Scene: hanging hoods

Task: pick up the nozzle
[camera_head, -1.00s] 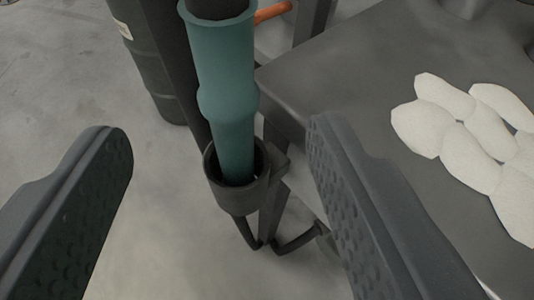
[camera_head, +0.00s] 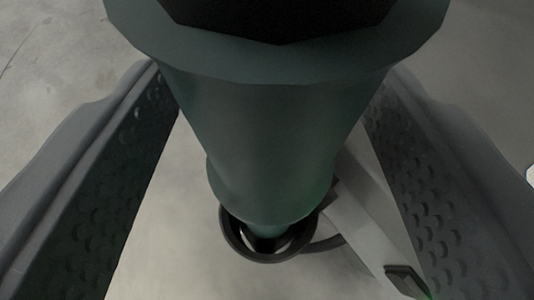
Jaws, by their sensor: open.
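The nozzle (camera_head: 265,135) is a dark teal, tapering tube with a wide collar at the top and a bulge lower down. It fills the middle of the view, close to the camera. Its lower end sits in a dark ring-shaped holder (camera_head: 240,248). My gripper (camera_head: 268,80) is open, with one dimpled finger on each side of the nozzle. The nozzle stands between the fingers. I cannot tell whether either finger touches it. A black part covers the top of the nozzle.
A light-coloured strut (camera_head: 375,215) and a dark curved bar stand right of the holder, behind the right finger. Grey concrete floor (camera_head: 165,265) shows below. A grey surface (camera_head: 490,60) lies at the upper right.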

